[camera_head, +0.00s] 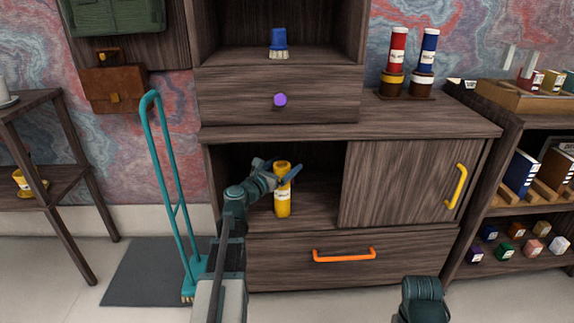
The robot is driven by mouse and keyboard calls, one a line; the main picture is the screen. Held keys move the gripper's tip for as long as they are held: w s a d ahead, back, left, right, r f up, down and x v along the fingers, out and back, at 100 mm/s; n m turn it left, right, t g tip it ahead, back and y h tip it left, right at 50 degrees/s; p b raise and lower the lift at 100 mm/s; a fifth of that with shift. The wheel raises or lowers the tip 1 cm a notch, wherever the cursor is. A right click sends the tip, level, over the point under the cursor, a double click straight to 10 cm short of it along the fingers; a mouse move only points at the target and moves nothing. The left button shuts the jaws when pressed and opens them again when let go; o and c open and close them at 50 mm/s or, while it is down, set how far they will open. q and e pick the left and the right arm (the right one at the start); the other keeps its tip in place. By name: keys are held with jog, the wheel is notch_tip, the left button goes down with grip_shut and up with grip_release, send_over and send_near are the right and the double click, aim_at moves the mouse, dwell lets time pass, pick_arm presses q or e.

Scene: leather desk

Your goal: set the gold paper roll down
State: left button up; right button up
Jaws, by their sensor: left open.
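The gold paper roll (283,203), a yellow cylinder with a pale label, stands upright on the floor of the open cabinet compartment (318,196). My left gripper (281,172) reaches into the compartment from the left. Its jaws are open, with the fingers at the upper part of the roll, one on the left and one on the right. Whether a finger touches the roll is hard to tell. Part of my right arm (423,299) shows at the bottom right, but its gripper is not visible.
A sliding door with a yellow handle (456,186) closes the compartment's right half. Below is a drawer with an orange handle (344,255). Red and blue rolls (396,54) stand on the cabinet top.

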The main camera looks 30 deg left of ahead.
pick_arm(q)
jog(key=s+a, duration=0.1)
jog(key=s, duration=0.9)
jog(key=shift+s, duration=0.35)
jog(key=shift+a, duration=0.1)
jog(key=s+d+f+m+g+h, duration=0.15)
jog(key=d+f+m+g, duration=0.35)
jog(key=d, duration=0.5)
jog(key=d+f+m+g+h, duration=0.2)
jog(key=d+f+m, duration=0.2)
jog(key=d+m, duration=0.45)
jog(key=s+d+f+m+g+h, duration=0.15)
jog(key=d+f+m+g, duration=0.35)
jog(key=d, duration=0.5)
jog(key=s+d+f+m+g+y, duration=0.3)
jog(key=s+m, duration=0.4)
jog(key=m, duration=0.3)
jog(key=s+d+f+m+g+y, duration=0.3)
jog(key=s+d+f+m+y, duration=0.2)
jog(key=m, duration=0.5)
jog(key=shift+s+d+y, duration=0.25)
jog(key=shift+s+y, duration=0.05)
jog(key=shift+s, duration=0.85)
